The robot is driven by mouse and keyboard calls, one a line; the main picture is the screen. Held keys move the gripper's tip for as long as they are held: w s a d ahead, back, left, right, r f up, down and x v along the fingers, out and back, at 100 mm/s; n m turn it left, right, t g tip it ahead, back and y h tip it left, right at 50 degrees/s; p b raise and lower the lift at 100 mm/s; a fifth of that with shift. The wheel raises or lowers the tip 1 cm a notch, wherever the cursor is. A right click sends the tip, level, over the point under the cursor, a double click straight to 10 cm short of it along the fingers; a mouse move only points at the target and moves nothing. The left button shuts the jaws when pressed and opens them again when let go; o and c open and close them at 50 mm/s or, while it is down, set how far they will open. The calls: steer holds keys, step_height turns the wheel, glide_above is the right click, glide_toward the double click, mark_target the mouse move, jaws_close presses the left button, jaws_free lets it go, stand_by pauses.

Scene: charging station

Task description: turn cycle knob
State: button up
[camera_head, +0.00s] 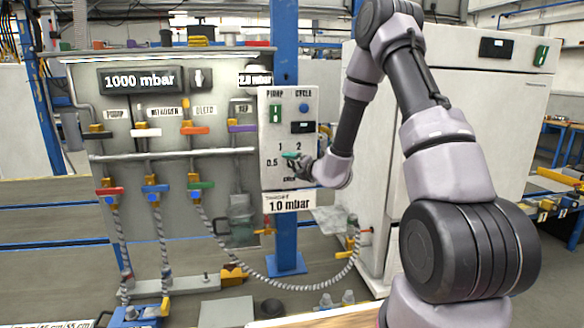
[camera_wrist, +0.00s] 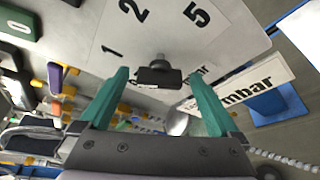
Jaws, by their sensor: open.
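The white control panel (camera_head: 266,170) hangs on a blue post and carries the CYCLE dial, with numbers such as 0.5, 1 and 2 around it. In the wrist view the dark cycle knob (camera_wrist: 158,77) sticks out of the panel, near printed 1, 2 and 5. My gripper (camera_wrist: 156,80) has two green fingers, open, one on each side of the knob. Gaps show between knob and fingers on both sides in the picture. In the head view my gripper (camera_head: 292,156) is at the dial and hides most of the knob.
Above the dial are a green PUMP switch (camera_head: 275,113) and a blue CYCLE button (camera_head: 303,108). A sign reading 1.0 mbar (camera_head: 289,204) hangs below. Left is a valve panel (camera_head: 120,130) with colored handles. A hose (camera_head: 290,287) loops below. A white cabinet (camera_head: 475,110) stands right.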

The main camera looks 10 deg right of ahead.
steer(key=v, duration=0.9)
steer(key=shift+s, duration=0.3)
steer(key=shift+d, duration=0.1)
steer(key=s+a+r+n+g+y, duration=0.85)
steer(key=s+a+r+n, duration=0.6)
steer(key=n, duration=0.65)
steer(key=s+d+r+n+g+h, duration=0.3)
steer(key=s+d+n+h, duration=0.3)
steer(key=s+n, duration=0.6)
steer(key=s+d+r+n+t+h, duration=0.2)
steer(key=d+n+h, duration=0.1)
steer(key=d, duration=0.2)
steer(key=s+d+r+n+t+h, duration=0.2)
steer(key=d+n+h, duration=0.1)
steer(key=d, duration=0.3)
steer(key=shift+n, duration=0.7)
